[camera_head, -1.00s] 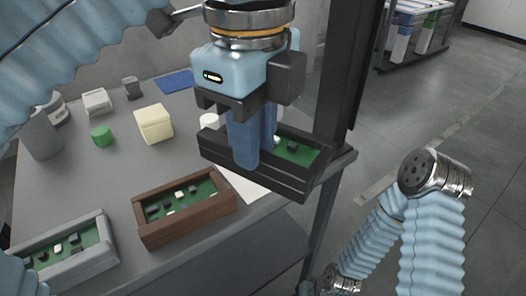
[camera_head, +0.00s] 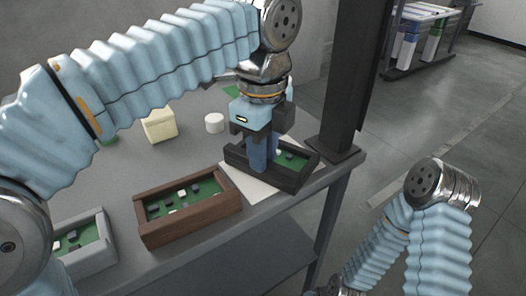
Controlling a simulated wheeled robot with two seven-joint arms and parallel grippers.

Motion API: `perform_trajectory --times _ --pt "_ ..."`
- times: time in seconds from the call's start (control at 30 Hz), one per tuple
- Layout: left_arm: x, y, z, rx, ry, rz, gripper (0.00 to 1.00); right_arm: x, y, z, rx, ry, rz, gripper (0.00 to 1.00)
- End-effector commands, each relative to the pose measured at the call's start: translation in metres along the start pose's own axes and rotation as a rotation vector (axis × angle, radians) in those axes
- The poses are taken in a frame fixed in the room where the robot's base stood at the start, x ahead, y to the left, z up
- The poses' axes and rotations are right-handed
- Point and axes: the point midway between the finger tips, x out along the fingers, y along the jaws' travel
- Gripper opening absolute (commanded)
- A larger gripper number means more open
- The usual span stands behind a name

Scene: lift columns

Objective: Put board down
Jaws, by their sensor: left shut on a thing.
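A black-walled tray with a green circuit board in it (camera_head: 292,182) is at the right end of the grey table, over a white sheet (camera_head: 243,184). My left gripper (camera_head: 263,158) points down and its blue fingers are shut on this black tray; they hide part of its wall and board. The tray looks level and at or very near the sheet; I cannot tell whether it fully rests there. My right arm shows at the lower right, but its gripper is out of view.
A brown tray with a board (camera_head: 157,233) and a grey tray with a board (camera_head: 102,252) stand to the left. A cream block (camera_head: 159,126) and a white cylinder (camera_head: 214,123) are behind. A dark post (camera_head: 346,85) rises close to the black tray's right.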

Motion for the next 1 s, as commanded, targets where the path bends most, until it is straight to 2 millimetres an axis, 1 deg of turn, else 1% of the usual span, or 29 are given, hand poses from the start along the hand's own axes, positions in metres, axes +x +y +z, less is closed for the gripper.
perform_trajectory --times 0.13,0.27,0.3,0.43,0.67,0.77,0.87,0.97,1.0 --pt "-0.001 0.0 0.0 0.0 0.0 -0.002 0.0 -0.001 0.0 0.0 0.0 0.0 0.0 0.43" --pt "0.002 0.0 0.0 0.001 0.001 -0.001 0.0 0.001 0.001 0.0 0.0 0.0 0.0 0.43" --pt "0.001 0.0 0.0 0.001 0.0 -0.001 0.27 0.001 0.0 0.0 0.0 0.0 0.0 0.43" --pt "0.001 0.0 0.0 0.001 0.0 -0.001 0.46 0.001 0.0 0.0 0.0 0.0 0.0 0.43" --pt "0.001 0.0 0.0 0.001 0.0 -0.001 0.46 0.0 0.0 0.0 0.0 0.0 0.0 0.43" --pt "-0.003 0.0 0.0 0.0 0.0 -0.002 0.46 -0.002 -0.001 0.0 0.0 0.0 0.0 0.43" --pt "-0.016 -0.001 -0.001 0.0 0.0 -0.003 0.46 -0.006 -0.003 0.0 -0.001 0.0 0.0 0.43" --pt "-0.038 -0.001 0.0 -0.001 0.002 -0.005 0.46 -0.013 -0.005 0.0 -0.001 -0.001 -0.001 0.43" --pt "-0.049 -0.001 0.0 -0.001 0.001 -0.004 0.46 -0.017 -0.007 0.0 -0.002 -0.001 -0.001 0.43"
